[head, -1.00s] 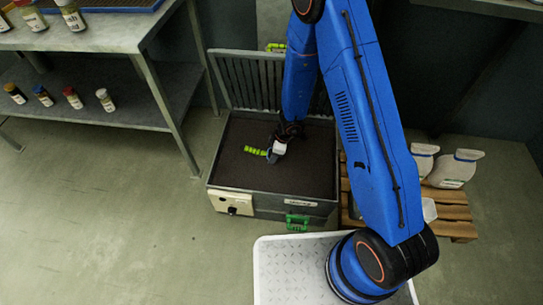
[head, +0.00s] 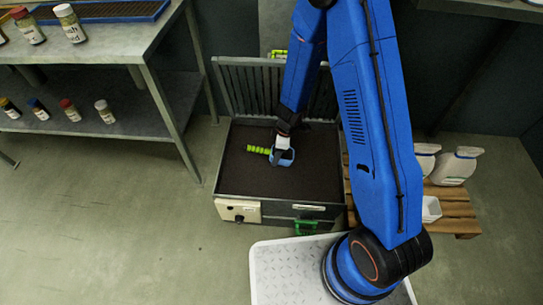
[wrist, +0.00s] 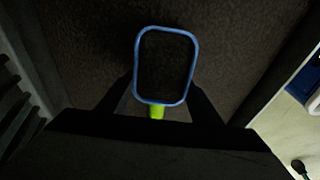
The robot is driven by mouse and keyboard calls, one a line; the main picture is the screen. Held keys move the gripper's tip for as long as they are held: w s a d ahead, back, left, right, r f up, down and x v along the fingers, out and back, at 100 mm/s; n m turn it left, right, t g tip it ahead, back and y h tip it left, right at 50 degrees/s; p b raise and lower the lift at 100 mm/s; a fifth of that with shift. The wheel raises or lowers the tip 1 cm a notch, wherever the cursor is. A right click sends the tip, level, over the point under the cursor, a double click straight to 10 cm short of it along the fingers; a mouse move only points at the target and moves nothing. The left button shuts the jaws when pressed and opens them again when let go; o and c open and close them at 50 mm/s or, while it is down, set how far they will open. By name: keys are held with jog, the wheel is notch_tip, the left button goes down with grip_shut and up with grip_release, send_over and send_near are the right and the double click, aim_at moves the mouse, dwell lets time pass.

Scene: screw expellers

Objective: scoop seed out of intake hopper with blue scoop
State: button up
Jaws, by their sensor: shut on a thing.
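The intake hopper (head: 222,183) is a grey open box with dark seed (head: 245,178) spread across it. The blue scoop (head: 289,162) has a ribbed yellow-green handle (head: 257,150) pointing left, and is at or just above the seed; I cannot tell whether it touches. My gripper (head: 279,150) is over the hopper, shut on the scoop near where handle and bowl meet. In the wrist view the blue rim (wrist: 138,62) faces the camera beyond the dark fingers, with part of the handle (wrist: 157,112) between them. The bowl's inside is dark; I cannot tell whether it holds seed.
A slatted grey grate (head: 240,88) stands at the hopper's back. A green latch (head: 306,228) is on its front. A metal shelf table (head: 150,40) with jars is at left. Floor at left is clear.

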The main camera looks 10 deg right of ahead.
notch_tip(320, 180, up, 13)
jog(key=h, duration=0.2)
dwell(1.2)
jog(key=shift+r, duration=0.1)
